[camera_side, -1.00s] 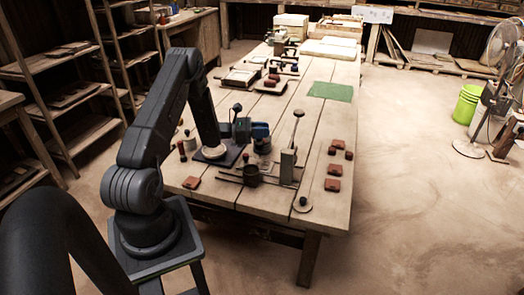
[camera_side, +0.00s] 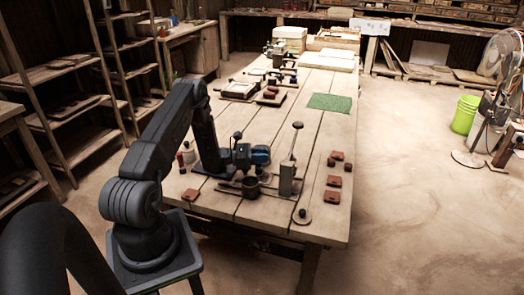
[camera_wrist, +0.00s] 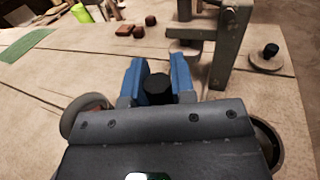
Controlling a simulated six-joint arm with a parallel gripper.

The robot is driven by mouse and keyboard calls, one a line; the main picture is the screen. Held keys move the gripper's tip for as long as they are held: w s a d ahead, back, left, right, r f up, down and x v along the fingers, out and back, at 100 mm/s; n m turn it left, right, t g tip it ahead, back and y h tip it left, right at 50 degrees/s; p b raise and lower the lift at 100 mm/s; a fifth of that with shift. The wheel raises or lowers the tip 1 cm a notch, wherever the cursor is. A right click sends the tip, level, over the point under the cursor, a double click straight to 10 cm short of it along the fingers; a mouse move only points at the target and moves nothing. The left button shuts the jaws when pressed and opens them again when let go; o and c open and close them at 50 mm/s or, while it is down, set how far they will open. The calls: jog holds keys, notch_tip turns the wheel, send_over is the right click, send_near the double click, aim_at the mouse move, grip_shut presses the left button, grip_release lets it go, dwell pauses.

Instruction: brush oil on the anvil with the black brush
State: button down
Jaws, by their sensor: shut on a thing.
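My gripper (camera_side: 258,155) is shut on the black brush; in the wrist view its dark round top (camera_wrist: 157,88) shows between the blue fingers. The brush's lower end is hidden. The press (camera_side: 287,172), with an upright lever, stands just right of my gripper. In the wrist view the press's grey frame (camera_wrist: 232,45) is ahead and right, with a round piece under its arm that may be the anvil (camera_wrist: 184,50). I cannot tell whether the brush touches anything. A dark pot (camera_side: 251,187) stands below and in front of my gripper.
Reddish tiles (camera_side: 333,181) lie right of the press. A round disc with a black knob (camera_side: 302,217) sits near the table's front edge. A green mat (camera_side: 329,102) and more tools lie farther back. The table's right side is mostly clear.

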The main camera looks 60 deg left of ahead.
jog(key=shift+f, duration=0.5)
jog(key=shift+w+a+f, duration=0.35)
jog(key=shift+w+f, duration=0.05)
jog(key=shift+f, duration=0.1)
jog(key=shift+w+a, duration=1.05)
jog(key=shift+s+d, duration=1.3)
jog(key=shift+s, duration=0.05)
jog(key=shift+s+d+r, duration=0.1)
jog(key=shift+r, duration=3.9)
